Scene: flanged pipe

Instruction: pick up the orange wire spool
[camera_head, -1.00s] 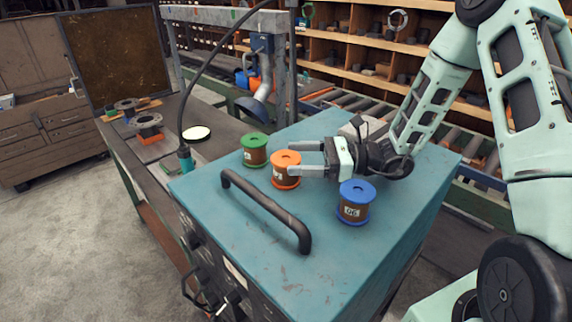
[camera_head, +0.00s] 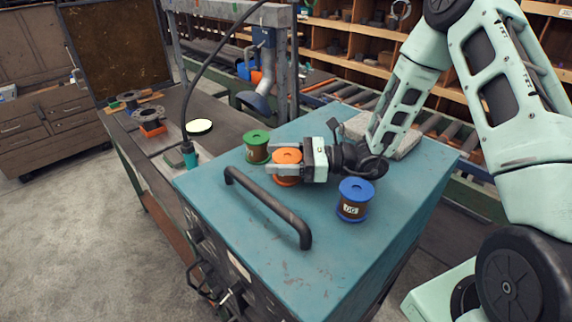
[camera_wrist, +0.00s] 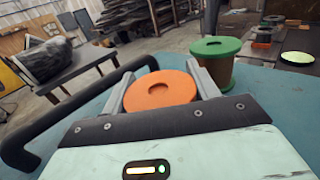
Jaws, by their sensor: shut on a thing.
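The orange wire spool (camera_head: 287,157) stands upright on the teal cabinet top (camera_head: 270,235). My gripper (camera_head: 287,165) comes in level from the right and is shut on the orange spool, one finger on each side. In the wrist view the spool's orange top (camera_wrist: 160,90) sits between the two fingers, and its lower part is hidden. I cannot tell whether its base still touches the cabinet top.
A green spool (camera_head: 257,146) stands close behind the orange one, to its left. A blue spool (camera_head: 355,199) stands in front, to the right of my gripper. A dark bar handle (camera_head: 268,207) rises from the cabinet top in front of the spools.

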